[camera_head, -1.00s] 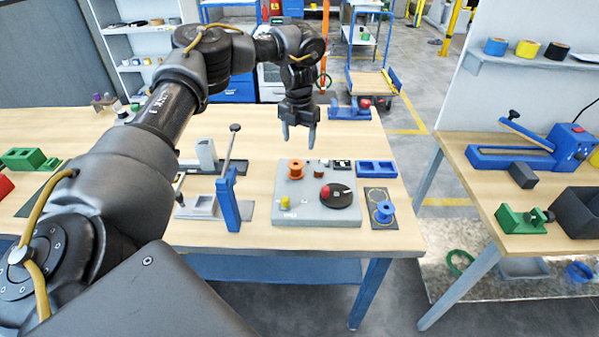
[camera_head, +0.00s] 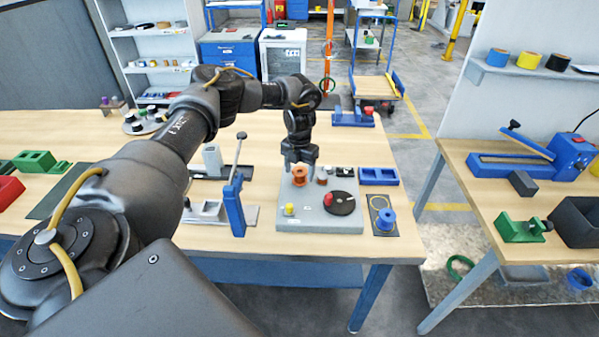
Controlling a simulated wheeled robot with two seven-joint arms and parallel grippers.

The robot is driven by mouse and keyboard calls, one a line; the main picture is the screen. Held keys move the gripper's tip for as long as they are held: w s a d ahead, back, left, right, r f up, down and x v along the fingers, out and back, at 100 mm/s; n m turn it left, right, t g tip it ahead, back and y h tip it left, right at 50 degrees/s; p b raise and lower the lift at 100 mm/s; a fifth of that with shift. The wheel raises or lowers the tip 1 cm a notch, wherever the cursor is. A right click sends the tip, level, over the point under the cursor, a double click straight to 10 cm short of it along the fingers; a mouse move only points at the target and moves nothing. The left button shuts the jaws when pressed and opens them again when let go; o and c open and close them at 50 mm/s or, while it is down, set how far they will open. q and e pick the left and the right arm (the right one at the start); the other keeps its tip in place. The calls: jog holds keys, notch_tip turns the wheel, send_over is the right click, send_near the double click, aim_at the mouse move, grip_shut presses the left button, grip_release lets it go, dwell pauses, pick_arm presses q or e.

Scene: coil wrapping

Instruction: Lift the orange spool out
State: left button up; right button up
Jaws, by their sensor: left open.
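The orange spool (camera_head: 300,179) stands upright at the back left of the grey machine base (camera_head: 296,222) on the wooden table. My left gripper (camera_head: 302,163) points down right above the spool, its fingers apart. The fingertips look close to the spool's top; I cannot tell if they reach around it. A small brown cylinder (camera_head: 322,176) stands just right of the spool. My right gripper is out of view.
A black disc with a red part (camera_head: 335,201) and a yellow knob (camera_head: 289,209) sit on the base. A blue upright lever (camera_head: 235,205) stands to the left. A blue tray (camera_head: 378,176) and blue spool (camera_head: 386,219) lie to the right.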

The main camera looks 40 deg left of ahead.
pick_arm(q)
jog(key=shift+f, duration=0.65)
jog(key=c, duration=1.1)
jog(key=shift+o, duration=0.2)
notch_tip(320, 180, up, 9)
jog(key=b, duration=0.2)
jog(key=shift+b, duration=0.3)
jog(key=shift+r, duration=0.6)
jog(key=shift+d, duration=0.1)
